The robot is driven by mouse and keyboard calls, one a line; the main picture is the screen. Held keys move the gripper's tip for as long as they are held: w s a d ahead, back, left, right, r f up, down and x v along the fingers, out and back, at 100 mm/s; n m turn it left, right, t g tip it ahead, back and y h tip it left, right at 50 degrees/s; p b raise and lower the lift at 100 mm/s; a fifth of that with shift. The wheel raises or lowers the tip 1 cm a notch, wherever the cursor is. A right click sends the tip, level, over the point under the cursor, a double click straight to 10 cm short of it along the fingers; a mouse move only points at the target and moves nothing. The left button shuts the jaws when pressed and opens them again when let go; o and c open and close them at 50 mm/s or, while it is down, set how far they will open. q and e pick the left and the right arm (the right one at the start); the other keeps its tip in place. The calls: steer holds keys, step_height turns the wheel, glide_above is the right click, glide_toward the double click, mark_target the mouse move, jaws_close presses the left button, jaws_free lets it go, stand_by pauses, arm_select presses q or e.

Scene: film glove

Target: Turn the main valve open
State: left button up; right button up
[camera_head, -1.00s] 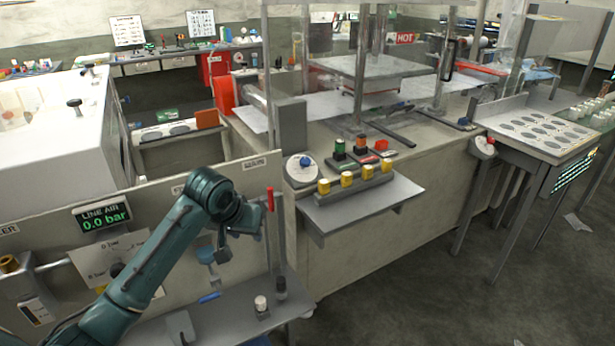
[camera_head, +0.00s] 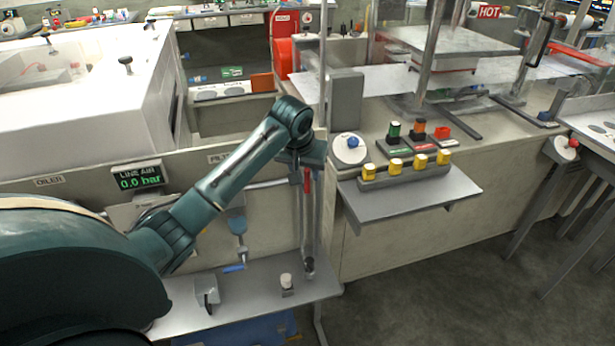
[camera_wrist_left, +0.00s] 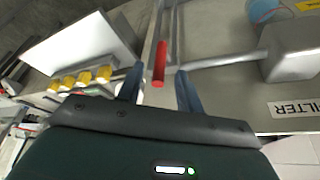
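A red lever handle (camera_head: 307,181), which looks like the main valve's, hangs down on a grey upright pipe right of the panel. My left gripper (camera_head: 304,163) is at the upper end of this handle, its fingers largely hidden in the head view. In the left wrist view, the red handle (camera_wrist_left: 160,62) shows between the two blue fingertips of the open left gripper (camera_wrist_left: 158,75). I cannot tell if a finger touches it. The LINE AIR display (camera_head: 139,177) reads 0.0 bar. My right gripper is not in view.
A grey shelf (camera_head: 255,285) below holds a small white-capped item (camera_head: 287,283) and a blue-handled tool (camera_head: 235,268). Right of the pipe, a ledge (camera_head: 415,200) carries a row of yellow knobs (camera_head: 395,165). Open floor lies at lower right.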

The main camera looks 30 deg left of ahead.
mark_target(306, 174)
arm_select(q)
steer(key=shift+x, duration=1.9)
steer(key=shift+c, duration=0.5)
jaws_close()
